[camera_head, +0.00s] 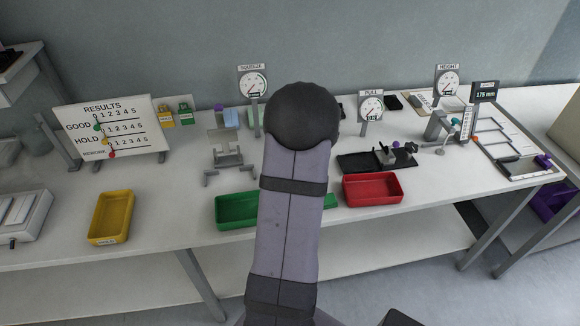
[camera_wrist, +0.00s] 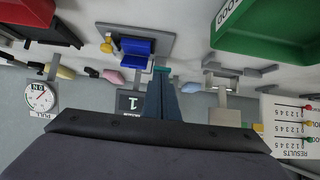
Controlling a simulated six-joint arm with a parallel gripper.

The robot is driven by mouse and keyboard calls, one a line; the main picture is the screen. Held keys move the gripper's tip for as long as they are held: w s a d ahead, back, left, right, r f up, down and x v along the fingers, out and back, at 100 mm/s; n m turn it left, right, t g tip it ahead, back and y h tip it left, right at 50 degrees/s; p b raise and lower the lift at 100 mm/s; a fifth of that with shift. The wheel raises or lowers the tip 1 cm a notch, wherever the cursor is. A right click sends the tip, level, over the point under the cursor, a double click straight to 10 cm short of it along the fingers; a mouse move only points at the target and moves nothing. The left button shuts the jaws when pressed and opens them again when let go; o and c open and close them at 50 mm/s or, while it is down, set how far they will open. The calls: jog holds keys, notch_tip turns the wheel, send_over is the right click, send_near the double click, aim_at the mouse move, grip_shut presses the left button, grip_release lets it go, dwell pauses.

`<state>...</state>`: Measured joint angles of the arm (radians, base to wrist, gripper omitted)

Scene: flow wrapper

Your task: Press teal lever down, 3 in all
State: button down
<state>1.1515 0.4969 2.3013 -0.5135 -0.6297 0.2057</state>
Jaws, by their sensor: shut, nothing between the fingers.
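In the wrist view, which looks upside down, a small teal piece (camera_wrist: 162,70), likely the lever's end, shows right at the tips of my gripper (camera_wrist: 164,82). My fingers are together with nothing between them. I cannot tell whether they touch the teal piece or how far the lever is tilted. A blue block (camera_wrist: 138,47) on a grey base, with a yellow knob (camera_wrist: 106,44) beside it, stands close to it. A dark counter display (camera_wrist: 130,102) beside my fingers seems to read 1. In the head view my arm hides the gripper and this station.
A green tray (camera_head: 236,211), a red tray (camera_head: 372,190) and a yellow tray (camera_head: 110,217) line the front of the bench. A results board (camera_head: 112,130) stands left. Gauges on posts, such as the pull gauge (camera_head: 370,107), stand behind. Bare bench lies between the yellow and green trays.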

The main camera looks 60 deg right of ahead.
jog(key=shift+s, duration=0.1)
jog(key=v, duration=0.7)
dwell(0.5)
jog(key=shift+a+r, duration=0.1)
dwell(0.8)
jog(key=w+a+r+n+t+y, duration=0.25)
jog(key=w+a+n, duration=0.25)
jog(key=w+a, duration=0.7)
jog(key=w+a+r+n+t+y, duration=0.2)
jog(key=w+a+r+n+y, duration=0.2)
jog(key=w+a, duration=0.7)
jog(key=a+r+n+y, duration=0.2)
jog(key=a+y, duration=0.1)
jog(key=a, duration=1.3)
jog(key=s+f+m+g+h, duration=0.1)
jog(key=s+f+g, duration=0.4)
jog(key=s, duration=0.7)
jog(key=s+f+m+g+h, duration=0.1)
jog(key=s+f+g, duration=0.5)
jog(key=s, duration=0.5)
jog(key=shift+s+d+g, duration=0.4)
jog(key=shift+g, duration=0.15)
